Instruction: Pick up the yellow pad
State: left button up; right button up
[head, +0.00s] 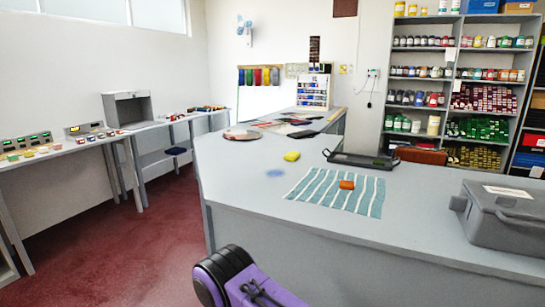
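The yellow pad (291,156) is a small bright yellow block in the head view. Neither of my grippers shows in this view.
A blue-and-white striped cloth (325,197) with an orange roll (347,185) on it lies in front of the pad. A dark tray (364,159), a round plate (240,134) and a grey case (500,222) also stand on the counter. A bluish patch marks the bare surface nearby.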

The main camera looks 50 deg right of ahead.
aim_at(292, 156)
jog(key=i, duration=5.05)
jog(key=z, duration=3.4)
